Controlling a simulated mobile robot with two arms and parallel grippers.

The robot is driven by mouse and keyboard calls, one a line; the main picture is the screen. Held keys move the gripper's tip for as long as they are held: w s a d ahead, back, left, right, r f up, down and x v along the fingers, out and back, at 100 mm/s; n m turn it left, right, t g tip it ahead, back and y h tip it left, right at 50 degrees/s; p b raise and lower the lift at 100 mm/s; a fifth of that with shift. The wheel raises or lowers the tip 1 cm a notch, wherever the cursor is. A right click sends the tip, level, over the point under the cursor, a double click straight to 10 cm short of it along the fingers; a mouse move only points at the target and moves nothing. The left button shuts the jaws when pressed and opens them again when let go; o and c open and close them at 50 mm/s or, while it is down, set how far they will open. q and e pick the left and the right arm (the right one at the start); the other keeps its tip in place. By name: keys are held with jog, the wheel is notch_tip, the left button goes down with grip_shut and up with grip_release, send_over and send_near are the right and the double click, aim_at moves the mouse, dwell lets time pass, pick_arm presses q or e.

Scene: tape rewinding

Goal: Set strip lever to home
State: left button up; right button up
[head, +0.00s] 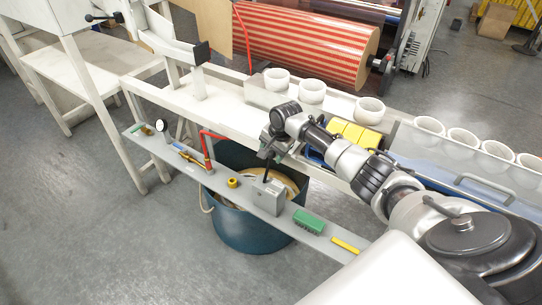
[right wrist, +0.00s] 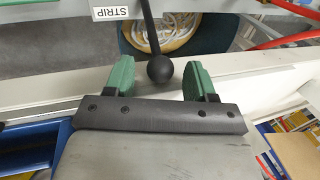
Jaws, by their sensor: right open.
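The strip lever is a thin black rod with a round black ball knob (right wrist: 159,70). It rises from a grey box (head: 264,197) on the narrow grey shelf in the head view. A white label reading STRIP (right wrist: 110,13) shows beside the rod in the right wrist view. My right gripper (head: 270,150) is just above the lever, its green fingers (right wrist: 122,82) open. In the right wrist view the knob appears between the fingertips, with a gap on both sides; its depth between them is unclear. The knob is mostly hidden by the gripper in the head view. My left gripper is out of view.
A blue-green bin (head: 240,235) stands below. White rolls (head: 312,91) line the bench behind.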

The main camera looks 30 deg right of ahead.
jog(key=shift+x, duration=1.05)
grip_shut()
